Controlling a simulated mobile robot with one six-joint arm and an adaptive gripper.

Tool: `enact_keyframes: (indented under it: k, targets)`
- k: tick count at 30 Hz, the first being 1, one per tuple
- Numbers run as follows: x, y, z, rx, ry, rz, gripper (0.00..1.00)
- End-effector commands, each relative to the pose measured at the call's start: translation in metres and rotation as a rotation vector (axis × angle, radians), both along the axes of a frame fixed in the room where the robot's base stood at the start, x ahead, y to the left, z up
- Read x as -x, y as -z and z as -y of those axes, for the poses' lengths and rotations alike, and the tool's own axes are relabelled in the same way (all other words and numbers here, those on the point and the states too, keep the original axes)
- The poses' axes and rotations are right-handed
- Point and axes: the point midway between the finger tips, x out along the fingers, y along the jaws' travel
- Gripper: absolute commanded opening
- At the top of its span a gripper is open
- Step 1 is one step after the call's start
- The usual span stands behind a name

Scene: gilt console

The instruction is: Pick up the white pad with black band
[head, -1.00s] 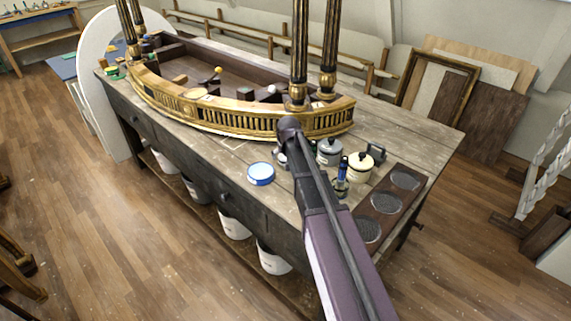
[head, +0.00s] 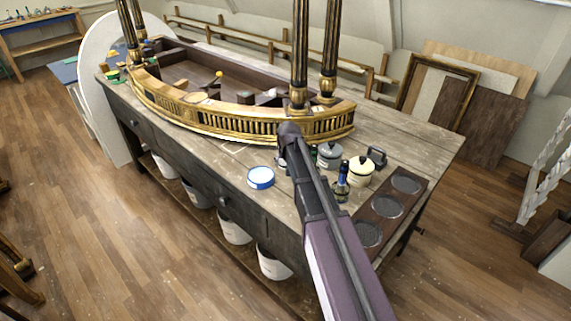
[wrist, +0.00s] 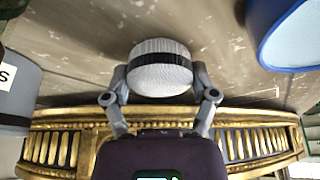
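The white pad with a black band (wrist: 160,68) is a round, ribbed white piece between the fingers of my gripper (wrist: 161,80) in the wrist view. A finger presses against each side of it, so the gripper looks shut on it. Whether the pad still touches the tabletop I cannot tell. In the head view my arm reaches over the front of the workbench, hiding the pad and most of the gripper.
A blue-rimmed tin (head: 261,178) stands left of my arm. A grey pot (head: 329,155), a cream pot (head: 360,171) and a dark bottle (head: 342,182) stand right of it. The gilt console (head: 220,118) lies just behind. A board with round pads (head: 412,202) lies at right.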

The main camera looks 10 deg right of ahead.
Motion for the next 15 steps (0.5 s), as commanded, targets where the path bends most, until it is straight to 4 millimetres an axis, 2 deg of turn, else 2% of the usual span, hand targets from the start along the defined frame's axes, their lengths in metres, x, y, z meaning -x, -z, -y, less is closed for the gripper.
enact_keyframes:
  k: [15]
  targets:
    - [-0.0002,-0.0023,0.0004,0.0,0.001,0.0,0.41]
